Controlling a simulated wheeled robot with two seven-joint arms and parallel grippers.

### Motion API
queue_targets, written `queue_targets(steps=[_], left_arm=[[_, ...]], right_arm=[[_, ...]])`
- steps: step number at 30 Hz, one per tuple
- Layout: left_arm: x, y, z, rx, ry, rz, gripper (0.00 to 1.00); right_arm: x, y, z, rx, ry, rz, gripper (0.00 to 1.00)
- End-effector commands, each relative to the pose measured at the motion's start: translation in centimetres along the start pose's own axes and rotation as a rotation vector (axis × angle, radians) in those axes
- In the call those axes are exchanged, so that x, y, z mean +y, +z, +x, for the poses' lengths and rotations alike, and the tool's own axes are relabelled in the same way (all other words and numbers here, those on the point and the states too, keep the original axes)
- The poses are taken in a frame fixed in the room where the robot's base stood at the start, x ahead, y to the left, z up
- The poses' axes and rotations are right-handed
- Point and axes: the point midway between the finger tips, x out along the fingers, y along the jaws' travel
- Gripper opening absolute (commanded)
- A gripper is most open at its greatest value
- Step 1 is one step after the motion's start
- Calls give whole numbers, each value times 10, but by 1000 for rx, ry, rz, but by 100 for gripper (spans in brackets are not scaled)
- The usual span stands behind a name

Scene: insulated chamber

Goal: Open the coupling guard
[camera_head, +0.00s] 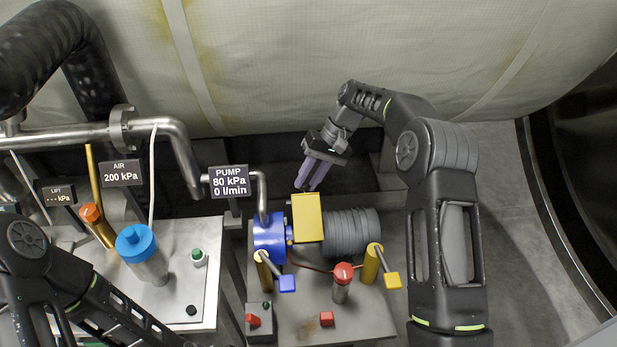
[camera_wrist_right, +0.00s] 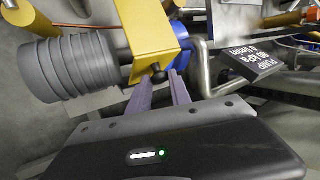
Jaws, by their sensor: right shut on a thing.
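The yellow coupling guard (camera_head: 307,217) sits between the blue pump (camera_head: 268,237) and the grey ribbed motor (camera_head: 351,232). In the right wrist view the guard (camera_wrist_right: 148,38) shows as a bent yellow plate with a small dark knob (camera_wrist_right: 158,76) at its edge. My right gripper (camera_head: 304,188) is at the far edge of the guard. Its purple fingers (camera_wrist_right: 160,88) are shut on the knob, one on either side. The guard covers the coupling, which is mostly hidden. Only links of my left arm show at the lower left; its gripper is out of view.
A red-topped post (camera_head: 343,274), yellow posts with blue and yellow lever ends, and red buttons stand on the pump's bench (camera_head: 365,326). The PUMP sign (camera_head: 229,181) and a bent pipe (camera_head: 262,195) are close left of the guard. A blue-capped cylinder (camera_head: 136,243) stands further left.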

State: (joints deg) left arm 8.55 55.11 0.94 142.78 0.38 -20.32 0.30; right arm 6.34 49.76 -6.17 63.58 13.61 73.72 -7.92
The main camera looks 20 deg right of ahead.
Motion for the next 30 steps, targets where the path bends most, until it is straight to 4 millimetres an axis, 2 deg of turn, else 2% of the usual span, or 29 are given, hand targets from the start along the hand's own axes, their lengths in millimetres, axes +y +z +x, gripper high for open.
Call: queue_targets(steps=[5, 6, 13, 23, 26, 30], left_arm=[[0, 0, 1, 0, 0, 0, 0], [0, 0, 1, 0, 0, 0, 0], [0, 0, 1, 0, 0, 0, 0], [0, 0, 2, 0, 1, 0, 0], [-1, 0, 4, 1, 1, 1, 0], [-1, -1, 3, 1, 2, 1, 0]], right_arm=[[-1, -1, -1, 5, -1, -1, 0], [-1, -1, -1, 5, -1, -1, 28], [0, 0, 0, 4, 0, -1, 46], [0, -1, -3, 4, 0, -1, 46], [0, -1, -11, 5, 0, -1, 46], [0, 0, -34, 6, 0, 0, 46]])
